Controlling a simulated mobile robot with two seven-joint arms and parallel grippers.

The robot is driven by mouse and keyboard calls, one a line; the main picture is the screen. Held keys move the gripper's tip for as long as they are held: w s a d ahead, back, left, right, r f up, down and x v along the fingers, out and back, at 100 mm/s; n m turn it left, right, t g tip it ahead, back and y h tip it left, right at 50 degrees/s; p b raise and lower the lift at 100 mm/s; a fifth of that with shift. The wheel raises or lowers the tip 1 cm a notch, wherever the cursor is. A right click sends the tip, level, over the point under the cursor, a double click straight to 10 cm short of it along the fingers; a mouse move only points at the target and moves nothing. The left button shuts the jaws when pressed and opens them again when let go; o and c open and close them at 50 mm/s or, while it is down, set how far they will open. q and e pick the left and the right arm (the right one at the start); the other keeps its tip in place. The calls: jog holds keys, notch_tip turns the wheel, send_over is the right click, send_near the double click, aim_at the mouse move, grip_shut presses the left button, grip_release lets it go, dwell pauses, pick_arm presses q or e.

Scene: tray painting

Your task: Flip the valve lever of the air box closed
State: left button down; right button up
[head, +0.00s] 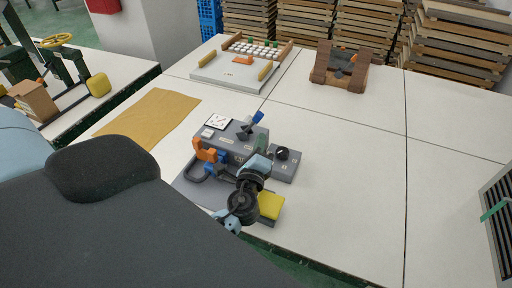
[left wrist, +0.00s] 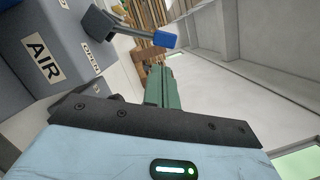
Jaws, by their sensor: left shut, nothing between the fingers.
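The grey air box (head: 228,146) stands on the table in the middle of the head view. In the left wrist view the box (left wrist: 20,85) fills the left side, with an "AIR" label and an "OPEN" label. Its valve lever has a blue tip (head: 258,117) and sticks out up and to the right. In the left wrist view the lever tip (left wrist: 165,39) lies just above the fingertips. My left gripper (head: 262,142) is beside the box, below the lever; its green fingers (left wrist: 161,76) are shut and empty. I cannot tell whether they touch the lever. My right gripper is not in view.
Orange parts (head: 205,152) sit at the box's left. A black knob (head: 282,154) on a grey unit and a yellow pad (head: 270,206) are to the right. A tan cloth (head: 150,118), a pale tray (head: 235,78) and a wooden stand (head: 338,72) surround.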

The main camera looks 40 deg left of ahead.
aim_at(252, 123)
pick_arm(q)
jog(key=x, duration=0.5)
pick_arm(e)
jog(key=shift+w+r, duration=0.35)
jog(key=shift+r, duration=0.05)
pick_arm(q)
jog(key=shift+w, duration=0.1)
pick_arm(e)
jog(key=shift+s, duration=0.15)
